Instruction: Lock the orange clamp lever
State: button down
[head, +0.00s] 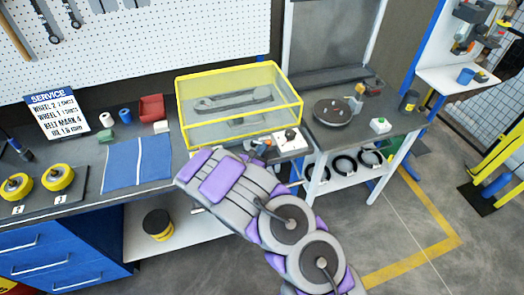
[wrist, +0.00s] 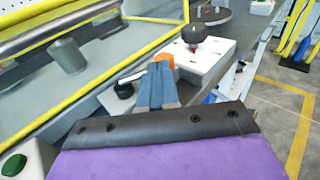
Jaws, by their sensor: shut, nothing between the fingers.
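My gripper (wrist: 158,84) shows its blue-grey fingers pressed together, with nothing held between them. In the head view my gripper (head: 259,150) is at the front right corner of the yellow-framed case. An orange piece (wrist: 165,61), which looks like the clamp lever's end, sits right at the far side of the fingertips. Whether they touch it I cannot tell. A thin metal rod (wrist: 133,76) runs left from there above a black round base (wrist: 123,90). The fingers hide part of the lever. The orange piece shows only as a tiny spot in the head view.
A white box (wrist: 205,60) with a black ball knob (wrist: 194,33) stands just beyond the fingers. The yellow-framed clear case (head: 240,64) is close on the left. A green button (wrist: 14,165) is at lower left. A dark turntable disc (head: 332,112) lies on the bench to the right.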

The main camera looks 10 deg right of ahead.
jog(key=shift+w+d+f+n, duration=0.1)
jog(key=shift+d+n, duration=0.15)
jog(key=shift+n, duration=0.05)
jog(key=shift+d+y+b, duration=0.15)
jog(key=shift+y+b, duration=0.15)
jog(key=shift+y, duration=0.1)
jog(key=shift+w+d+b, duration=0.3)
jog(key=shift+w+d, duration=0.1)
jog(key=shift+d, duration=0.25)
jog(key=shift+s+a, duration=0.2)
jog(key=shift+s, duration=0.05)
jog(key=s+d+p+v, duration=0.1)
jog(key=d+p+v, duration=0.1)
jog(key=v, duration=1.1)
jog(key=shift+s+d+f+p, duration=0.15)
jog(key=shift+s+d+p, duration=0.25)
jog(key=shift+p, duration=0.1)
